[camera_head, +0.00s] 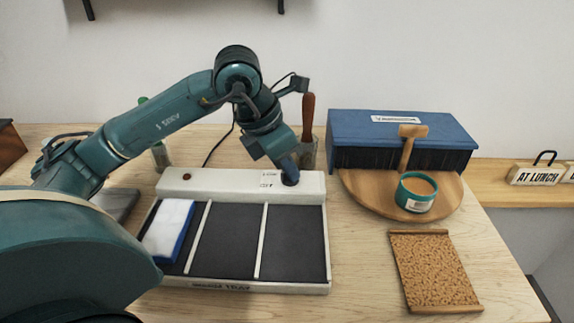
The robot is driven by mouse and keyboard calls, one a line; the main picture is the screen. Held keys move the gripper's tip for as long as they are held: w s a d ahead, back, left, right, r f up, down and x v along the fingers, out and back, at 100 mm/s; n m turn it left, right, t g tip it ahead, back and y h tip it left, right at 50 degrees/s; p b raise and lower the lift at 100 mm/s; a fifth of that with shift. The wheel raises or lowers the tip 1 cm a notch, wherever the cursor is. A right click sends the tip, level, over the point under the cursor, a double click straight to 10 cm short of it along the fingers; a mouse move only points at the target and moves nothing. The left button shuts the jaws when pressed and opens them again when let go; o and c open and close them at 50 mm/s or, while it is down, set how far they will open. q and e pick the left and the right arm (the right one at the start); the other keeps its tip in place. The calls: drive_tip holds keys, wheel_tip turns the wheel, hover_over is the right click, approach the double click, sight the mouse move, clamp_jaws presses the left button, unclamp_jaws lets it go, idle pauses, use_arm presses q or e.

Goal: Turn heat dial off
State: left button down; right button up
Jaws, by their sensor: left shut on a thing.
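The heat dial (290,180) is a dark round knob at the right end of the white control strip of the warming tray (175,184). My left gripper (287,168) reaches down over the dial from above and is shut on it. The gripper covers most of the dial, so its pointer and setting cannot be read. Small printing shows on the strip just left of the dial. My right gripper is not in view.
A white and blue block (168,229) lies in the tray's left compartment. A blue brush-like box (350,128), a round wooden board (362,193), a teal tub (416,192) and a cork mat (435,270) are to the right. A wooden-handled tool (308,117) stands behind the dial.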

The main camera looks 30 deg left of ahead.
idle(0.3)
use_arm(q)
drive_tip(key=c, duration=1.5)
unclamp_jaws()
drive_tip(key=shift+o, duration=0.2)
drive_tip(key=p+v, duration=0.1)
drive_tip(key=v, duration=1.2)
drive_tip(key=shift+s, duration=0.15)
